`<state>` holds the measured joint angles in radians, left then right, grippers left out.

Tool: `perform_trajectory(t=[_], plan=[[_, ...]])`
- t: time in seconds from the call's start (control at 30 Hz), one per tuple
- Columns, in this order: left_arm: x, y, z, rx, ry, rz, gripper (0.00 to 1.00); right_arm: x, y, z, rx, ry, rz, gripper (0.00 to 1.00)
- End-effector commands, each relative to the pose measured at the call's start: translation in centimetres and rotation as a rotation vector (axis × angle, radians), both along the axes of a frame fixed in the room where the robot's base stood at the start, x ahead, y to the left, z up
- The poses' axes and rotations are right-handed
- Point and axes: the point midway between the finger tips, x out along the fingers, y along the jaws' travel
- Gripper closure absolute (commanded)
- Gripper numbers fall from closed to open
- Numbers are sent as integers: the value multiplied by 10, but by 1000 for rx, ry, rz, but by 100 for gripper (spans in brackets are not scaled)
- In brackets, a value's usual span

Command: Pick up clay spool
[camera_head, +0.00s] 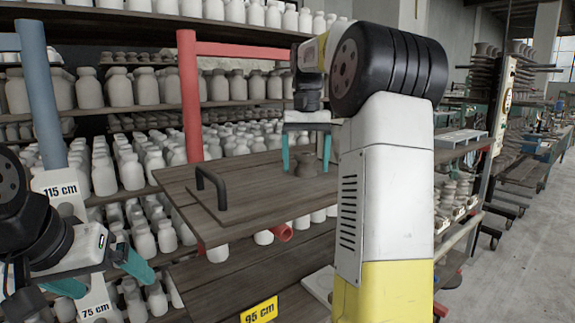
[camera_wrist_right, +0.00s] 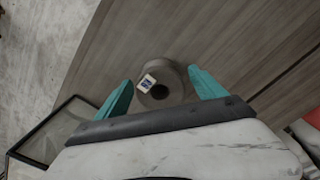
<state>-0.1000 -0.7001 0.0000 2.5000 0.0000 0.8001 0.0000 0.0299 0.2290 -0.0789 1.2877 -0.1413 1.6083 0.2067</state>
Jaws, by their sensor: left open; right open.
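The clay spool (camera_head: 307,165) is a small dark grey-brown piece with a narrowed middle, standing on a wooden board (camera_head: 255,190). In the right wrist view the spool (camera_wrist_right: 163,82) shows from above with a dark hole and a small white and blue label. My right gripper (camera_head: 306,160) is open, with its teal fingers pointing down on either side of the spool; I cannot tell whether they touch it. My left gripper (camera_head: 105,275) is open and empty at the lower left, away from the spool.
A black handle (camera_head: 210,188) stands on the board left of the spool. Shelves with many pale bottles (camera_head: 130,170) fill the back and left. A red post (camera_head: 190,100) rises behind the board. A yellow "95 cm" sign (camera_head: 259,311) is below. Open floor (camera_head: 535,230) lies at right.

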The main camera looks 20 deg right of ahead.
Motion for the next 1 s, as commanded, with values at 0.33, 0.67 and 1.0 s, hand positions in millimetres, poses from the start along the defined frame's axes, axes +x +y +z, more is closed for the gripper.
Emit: perform_trajectory(t=[0.33, 0.67, 1.0], plan=[[0, 0, 0, 0, 0, 0, 7, 0, 0, 0, 0, 0, 0, 60], [0, 0, 0, 0, 0, 0, 7, 0, 0, 1, 0, -1, 0, 99], [0, 0, 0, 0, 0, 0, 7, 1, 0, 13, 0, -3, 0, 99]])
